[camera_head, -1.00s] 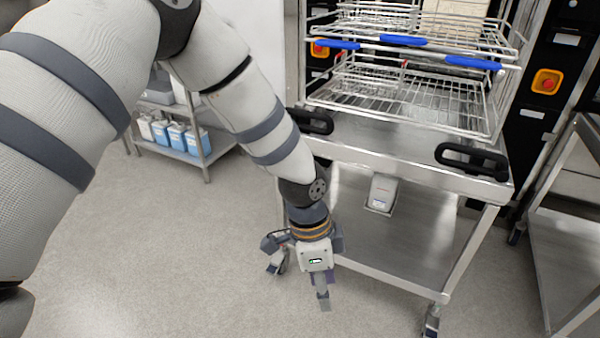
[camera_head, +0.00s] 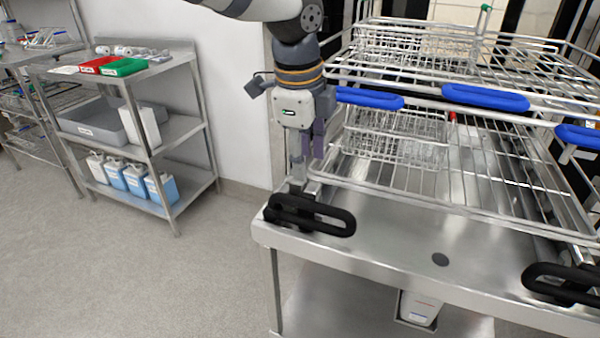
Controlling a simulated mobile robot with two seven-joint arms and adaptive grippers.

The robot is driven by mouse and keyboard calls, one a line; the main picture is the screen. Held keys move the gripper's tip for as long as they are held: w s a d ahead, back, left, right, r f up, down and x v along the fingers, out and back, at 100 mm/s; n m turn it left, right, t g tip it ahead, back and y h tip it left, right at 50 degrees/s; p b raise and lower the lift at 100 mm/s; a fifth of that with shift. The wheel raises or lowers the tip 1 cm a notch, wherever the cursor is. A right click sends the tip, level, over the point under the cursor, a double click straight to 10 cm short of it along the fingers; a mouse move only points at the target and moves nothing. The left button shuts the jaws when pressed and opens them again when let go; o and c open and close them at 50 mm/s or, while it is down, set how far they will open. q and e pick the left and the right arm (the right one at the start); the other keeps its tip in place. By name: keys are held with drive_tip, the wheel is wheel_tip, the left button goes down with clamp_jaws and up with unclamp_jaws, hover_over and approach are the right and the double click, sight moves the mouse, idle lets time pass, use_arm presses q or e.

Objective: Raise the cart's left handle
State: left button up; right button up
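The cart's left handle (camera_head: 310,215) is a black loop at the front left corner of the steel cart top (camera_head: 400,235). It lies low, about level with the top, and sticks out toward the front edge. My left gripper (camera_head: 308,155) points down just behind and above this handle, beside the rack's left front corner. It looks clear of the handle. Its fingers are seen nearly side-on, so their opening is unclear. The cart's right handle (camera_head: 565,282) is a similar black loop at the right. My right gripper is out of view.
A wire rack with blue grips (camera_head: 485,97) stands on the cart, close to my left gripper's right side. A steel shelf (camera_head: 190,130) with trays and blue-filled bottles stands at the left. The floor between shelf and cart is clear.

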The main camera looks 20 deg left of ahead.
sight(310, 202)
use_arm(q)
drive_tip(key=f, duration=0.3)
drive_tip(key=w+f, duration=0.1)
drive_tip(key=f, duration=0.3)
drive_tip(key=w+f, duration=0.1)
drive_tip(key=f, duration=0.3)
drive_tip(key=shift+d+f+b, duration=0.1)
drive_tip(key=shift+d+b, duration=0.05)
drive_tip(key=shift+b, duration=0.25)
clamp_jaws()
